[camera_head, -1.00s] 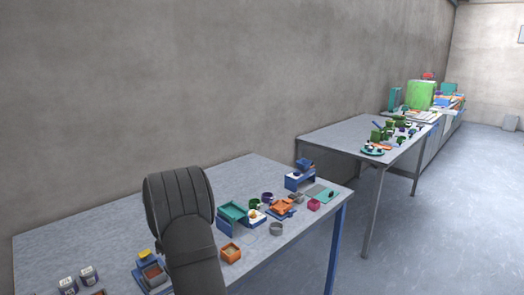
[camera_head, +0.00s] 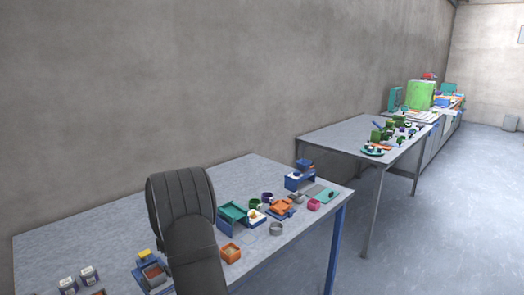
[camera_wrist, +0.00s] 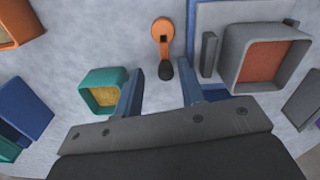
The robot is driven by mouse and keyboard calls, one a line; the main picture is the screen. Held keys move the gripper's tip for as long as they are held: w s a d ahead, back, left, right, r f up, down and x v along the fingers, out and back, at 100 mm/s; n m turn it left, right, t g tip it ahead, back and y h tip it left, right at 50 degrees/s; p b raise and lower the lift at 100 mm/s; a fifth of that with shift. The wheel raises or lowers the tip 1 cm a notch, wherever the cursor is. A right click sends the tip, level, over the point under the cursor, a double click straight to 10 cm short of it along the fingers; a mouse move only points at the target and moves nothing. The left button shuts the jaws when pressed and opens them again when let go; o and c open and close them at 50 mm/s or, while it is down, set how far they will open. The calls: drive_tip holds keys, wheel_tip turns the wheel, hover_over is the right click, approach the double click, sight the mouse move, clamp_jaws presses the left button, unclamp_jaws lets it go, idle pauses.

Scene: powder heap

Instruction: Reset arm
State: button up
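My gripper (camera_wrist: 161,82) shows in the wrist view with its two blue fingers spread apart and nothing between the tips. An orange tool (camera_wrist: 162,30) with a ring-like end and a dark tip lies just beyond the fingertips, apart from them. In the head view my dark grey arm rises over the front of the near table (camera_head: 110,225). My gripper is hidden there.
In the wrist view, a teal box (camera_wrist: 83,88) with yellow contents is left of the fingers, and a grey tray (camera_wrist: 240,65) with a reddish-brown inside is right. In the head view, small containers, including an orange box (camera_head: 231,258), stand right of my arm.

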drive_tip(key=shift+w+d+m, duration=0.15)
drive_tip(key=shift+d+m, duration=0.15)
drive_tip(key=shift+m, duration=0.6)
drive_tip(key=shift+o, duration=0.5)
drive_tip(key=o, duration=1.1)
drive_tip(key=shift+w+r, duration=0.1)
drive_tip(key=shift+o, duration=1)
drive_tip(key=shift+w+a+r+t, duration=0.15)
drive_tip(key=shift+w+a+r, duration=0.15)
drive_tip(key=shift+r, duration=0.3)
drive_tip(key=shift+w+a+r+t, duration=0.15)
drive_tip(key=shift+a+r, duration=0.15)
drive_tip(key=shift+r, duration=0.25)
drive_tip(key=s+a+r+n, duration=0.2)
drive_tip(key=s+r+n, duration=0.3)
drive_tip(key=r+n, duration=0.35)
drive_tip(key=s+a+r+n, duration=0.3)
drive_tip(key=s+r+n, duration=0.1)
drive_tip(key=r+n, duration=0.5)
wheel_tip(320, 180, down, 11)
drive_tip(key=shift+s, duration=0.15)
drive_tip(key=shift+d+n, duration=0.1)
drive_tip(key=shift+n, duration=0.15)
